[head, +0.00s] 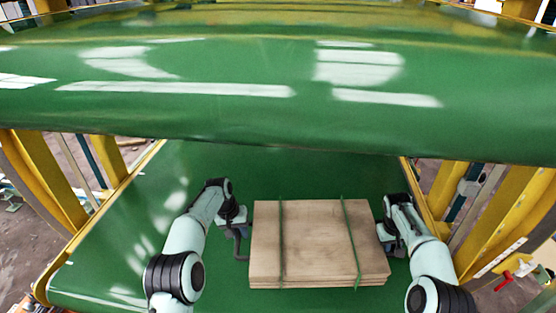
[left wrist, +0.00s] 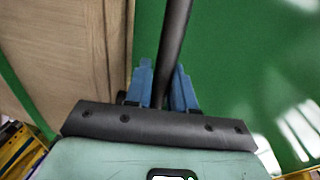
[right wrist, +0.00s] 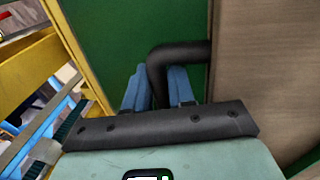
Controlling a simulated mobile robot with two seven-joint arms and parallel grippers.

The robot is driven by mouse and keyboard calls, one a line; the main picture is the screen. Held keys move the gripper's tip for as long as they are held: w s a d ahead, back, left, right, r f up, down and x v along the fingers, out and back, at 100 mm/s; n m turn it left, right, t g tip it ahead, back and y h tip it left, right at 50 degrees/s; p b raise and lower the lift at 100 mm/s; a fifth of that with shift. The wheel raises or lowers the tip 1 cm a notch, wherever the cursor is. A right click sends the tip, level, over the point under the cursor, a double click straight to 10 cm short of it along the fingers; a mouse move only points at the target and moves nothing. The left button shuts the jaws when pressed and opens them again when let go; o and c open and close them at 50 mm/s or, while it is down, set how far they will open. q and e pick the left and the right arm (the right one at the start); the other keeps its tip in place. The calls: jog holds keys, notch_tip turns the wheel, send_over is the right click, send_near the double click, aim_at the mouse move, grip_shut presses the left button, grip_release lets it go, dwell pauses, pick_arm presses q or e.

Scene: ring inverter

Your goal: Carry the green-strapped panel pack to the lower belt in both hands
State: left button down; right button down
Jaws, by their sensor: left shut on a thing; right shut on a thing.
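The panel pack (head: 317,240) is a flat stack of light wooden boards with two green straps, in the lower middle of the head view. It is level, over the lower green belt (head: 185,185); I cannot tell whether it touches it. My left gripper (head: 238,226) is shut on a dark bar-like handle (left wrist: 172,45) at the pack's left side. My right gripper (head: 386,230) is shut on the bent dark handle (right wrist: 178,52) at its right side. The pack's wooden side also shows in the left wrist view (left wrist: 75,45) and the right wrist view (right wrist: 265,70).
The wide upper green belt (head: 270,115) crosses the head view above and hides the far part of the lower belt. Yellow frame posts (head: 60,185) stand at the left, and more yellow framing (head: 510,220) at the right. Bare belt lies left of the pack.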

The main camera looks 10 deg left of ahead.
pick_arm(q)
jog(key=shift+w+d+r, duration=0.1)
jog(key=shift+r, duration=0.3)
pick_arm(e)
jog(key=shift+d+r, duration=0.15)
jog(key=shift+r, duration=0.25)
pick_arm(q)
jog(key=shift+f, duration=0.15)
pick_arm(e)
jog(key=shift+f, duration=0.2)
